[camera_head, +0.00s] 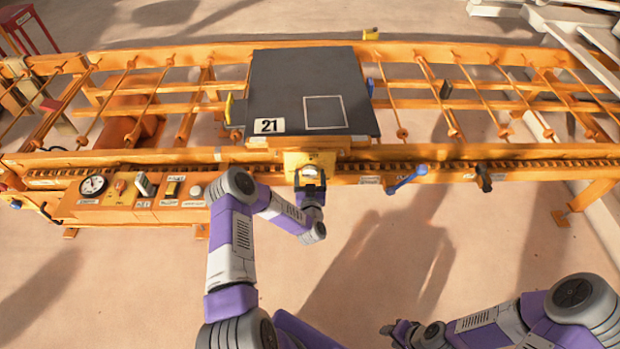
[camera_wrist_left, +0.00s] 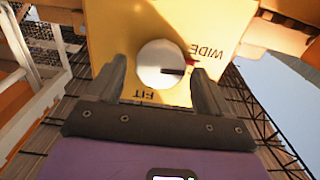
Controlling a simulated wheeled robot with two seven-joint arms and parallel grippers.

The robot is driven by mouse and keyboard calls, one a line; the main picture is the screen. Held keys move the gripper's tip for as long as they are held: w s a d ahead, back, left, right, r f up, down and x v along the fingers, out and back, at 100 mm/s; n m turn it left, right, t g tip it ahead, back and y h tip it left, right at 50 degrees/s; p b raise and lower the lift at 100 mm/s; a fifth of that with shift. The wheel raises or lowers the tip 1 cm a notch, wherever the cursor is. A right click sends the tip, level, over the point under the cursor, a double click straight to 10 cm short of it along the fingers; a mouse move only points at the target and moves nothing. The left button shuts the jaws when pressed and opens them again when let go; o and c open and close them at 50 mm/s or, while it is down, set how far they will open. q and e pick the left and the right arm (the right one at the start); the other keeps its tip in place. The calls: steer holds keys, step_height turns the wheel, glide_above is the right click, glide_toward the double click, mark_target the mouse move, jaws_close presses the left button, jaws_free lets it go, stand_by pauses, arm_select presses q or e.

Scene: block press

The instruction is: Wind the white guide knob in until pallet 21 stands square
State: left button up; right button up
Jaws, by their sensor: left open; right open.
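Pallet 21 (camera_head: 290,85) is a dark grey slab with a white "21" label and a pale square outline, lying on the orange roller frame. It looks slightly skewed, but I cannot tell for sure. The white guide knob (camera_wrist_left: 162,65) is round with a dark mark at its right, on a yellow plate (camera_wrist_left: 112,30) lettered "WIDE" and "FIT". My left gripper (camera_wrist_left: 160,82) is open, one finger on each side of the knob; contact is not clear. In the head view my left gripper (camera_head: 309,184) is at the frame's front, below the pallet. My right gripper (camera_head: 388,330) is open and empty, low over the floor.
The orange roller frame (camera_head: 440,152) spans the view. A control box (camera_head: 120,208) with a gauge (camera_head: 93,185) is at its front left. A blue handle (camera_head: 408,178) and a black lever (camera_head: 484,178) stick out to the right. The floor in front is clear.

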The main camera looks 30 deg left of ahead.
arm_select(q)
steer(key=c, duration=1)
steer(key=shift+d+m, duration=0.1)
steer(key=shift+m, duration=0.3)
steer(key=m+p, duration=0.1)
steer(key=m, duration=0.1)
steer(key=shift+d+m, duration=0.1)
steer(key=shift+m, duration=0.2)
steer(key=m, duration=0.2)
steer(key=shift+m, duration=0.4)
steer(key=shift+f+m, duration=0.15)
steer(key=shift+m, duration=0.65)
